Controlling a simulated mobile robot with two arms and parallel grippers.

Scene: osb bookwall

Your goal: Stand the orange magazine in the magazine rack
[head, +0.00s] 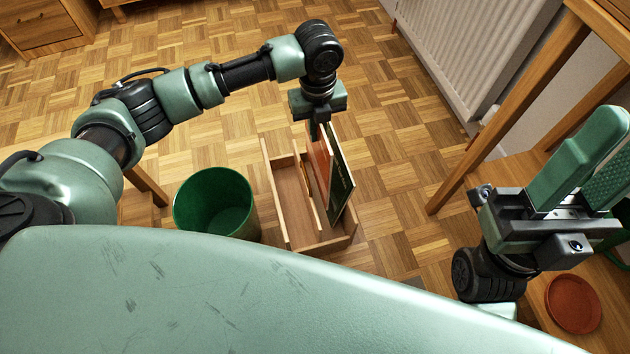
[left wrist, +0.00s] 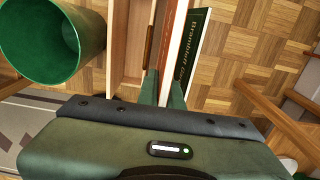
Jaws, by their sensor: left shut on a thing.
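The orange magazine (head: 321,158) is upright and thin, held by its top edge in my left gripper (head: 319,130), which is shut on it. Its lower part is within the outline of the wooden magazine rack (head: 272,190); whether it touches the rack floor is hidden. In the left wrist view, the orange magazine (left wrist: 177,40) runs up from between the fingers, right of the rack's divider (left wrist: 150,42). A dark green volume (head: 341,185) with pale lettering stands beside it on the right. My right gripper (head: 600,155) is empty, its fingers apart, over the right side.
A green bin (head: 214,205) stands just left of the rack. The rack's left compartment looks empty. A wooden table leg (head: 500,125) and a radiator (head: 475,50) are to the right. A terracotta saucer (head: 573,303) sits lower right. The parquet beyond the rack is clear.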

